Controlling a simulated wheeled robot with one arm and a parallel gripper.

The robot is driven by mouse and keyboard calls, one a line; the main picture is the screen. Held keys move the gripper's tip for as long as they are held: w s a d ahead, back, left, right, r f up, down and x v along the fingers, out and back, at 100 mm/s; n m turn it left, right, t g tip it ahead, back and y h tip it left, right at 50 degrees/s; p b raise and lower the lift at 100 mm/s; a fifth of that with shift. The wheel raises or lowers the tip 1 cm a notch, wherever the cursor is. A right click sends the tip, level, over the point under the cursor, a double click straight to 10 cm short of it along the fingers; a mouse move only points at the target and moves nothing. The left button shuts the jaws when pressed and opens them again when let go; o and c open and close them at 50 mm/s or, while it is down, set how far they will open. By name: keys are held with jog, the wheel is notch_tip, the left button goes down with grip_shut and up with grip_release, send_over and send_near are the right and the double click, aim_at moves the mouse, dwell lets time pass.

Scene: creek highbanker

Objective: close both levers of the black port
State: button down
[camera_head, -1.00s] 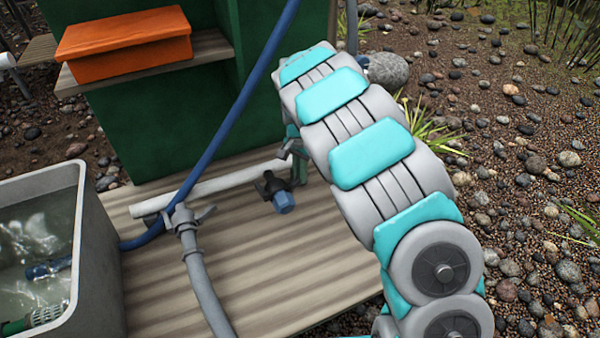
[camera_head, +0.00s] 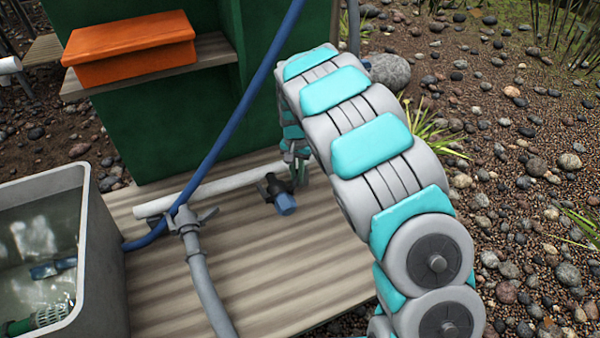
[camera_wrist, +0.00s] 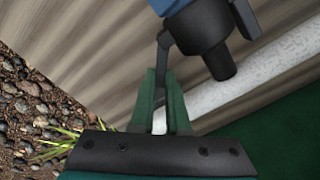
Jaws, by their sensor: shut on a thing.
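The black port (camera_head: 276,187) lies on the ribbed wooden deck beside the white pipe, with a blue plug (camera_head: 286,203) in its mouth. In the wrist view the black port body (camera_wrist: 203,35) is at the upper middle. One lever (camera_wrist: 246,18) stands out on its right side there. The other lever (camera_wrist: 163,45) swings out on the left and runs down between my fingers. My gripper (camera_wrist: 162,80) has its green fingers shut on this left-hand lever. In the head view my gripper (camera_head: 301,168) is just right of the port, partly hidden by my arm.
A grey hose fitting with levers (camera_head: 187,222) and a blue hose (camera_head: 222,135) lie left of the port. The white pipe (camera_head: 225,186) runs behind it. A grey water tub (camera_head: 92,215) stands at left, an orange box (camera_head: 130,48) on a shelf. The front deck (camera_head: 285,275) is clear.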

jog(key=shift+a+n+p, duration=0.25)
jog(key=shift+a+n, duration=0.2)
jog(key=shift+n, duration=0.75)
jog(key=shift+a+n+p, duration=0.25)
jog(key=shift+a+n, duration=0.25)
jog(key=shift+n, duration=0.7)
jog(key=shift+a+n+p, duration=0.25)
jog(key=shift+a+n, duration=0.2)
jog(key=shift+n, duration=0.75)
jog(key=c, duration=0.9)
grip_release()
